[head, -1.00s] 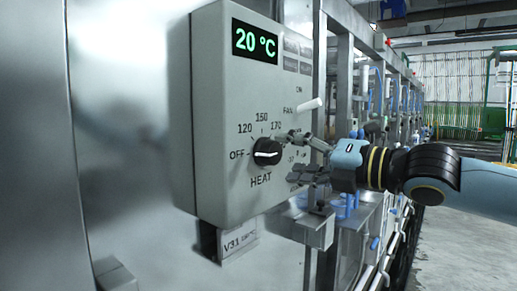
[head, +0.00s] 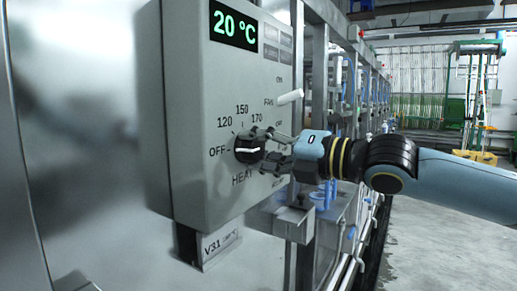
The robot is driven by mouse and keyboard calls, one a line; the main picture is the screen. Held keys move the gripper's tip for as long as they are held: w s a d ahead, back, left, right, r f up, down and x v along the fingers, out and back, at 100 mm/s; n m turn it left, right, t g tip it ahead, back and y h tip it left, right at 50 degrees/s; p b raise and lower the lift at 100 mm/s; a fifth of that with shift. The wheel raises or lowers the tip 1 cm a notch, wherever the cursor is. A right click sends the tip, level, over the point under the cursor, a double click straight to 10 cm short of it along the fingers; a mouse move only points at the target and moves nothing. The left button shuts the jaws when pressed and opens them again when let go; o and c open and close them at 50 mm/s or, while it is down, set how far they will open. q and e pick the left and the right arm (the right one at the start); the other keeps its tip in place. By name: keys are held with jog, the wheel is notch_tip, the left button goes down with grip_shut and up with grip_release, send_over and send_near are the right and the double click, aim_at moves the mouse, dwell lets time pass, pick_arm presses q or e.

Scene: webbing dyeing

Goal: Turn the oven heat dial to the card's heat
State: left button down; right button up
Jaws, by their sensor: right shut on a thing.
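The black heat dial (head: 247,147) sits on the front of the grey control box (head: 190,110), above the word HEAT. Its white pointer line points left, toward OFF. Marks 120, 150 and 170 run around its upper side. The green display (head: 233,25) reads 20 °C. My right gripper (head: 268,148) comes from the right and is shut on the dial, its fingers hiding the dial's right side. My left gripper is not in view.
A white fan lever (head: 290,97) sticks out of the box above my right gripper. Metal frames and a ledge with blue parts (head: 318,197) stand just behind the gripper. Open floor (head: 430,250) lies at the right.

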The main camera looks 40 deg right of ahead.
jog(key=shift+c, duration=0.9)
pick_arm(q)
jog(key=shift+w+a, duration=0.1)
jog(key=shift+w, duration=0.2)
pick_arm(e)
jog(key=shift+m, duration=0.3)
jog(key=m, duration=0.2)
jog(key=shift+m, duration=0.4)
jog(key=m, duration=0.4)
jog(key=m+p, duration=0.1)
jog(key=m, duration=0.4)
jog(key=shift+m, duration=0.4)
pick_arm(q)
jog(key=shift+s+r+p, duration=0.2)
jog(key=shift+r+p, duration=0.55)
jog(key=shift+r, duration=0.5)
pick_arm(e)
jog(key=shift+f+m, duration=0.1)
jog(key=shift+m, duration=2.2)
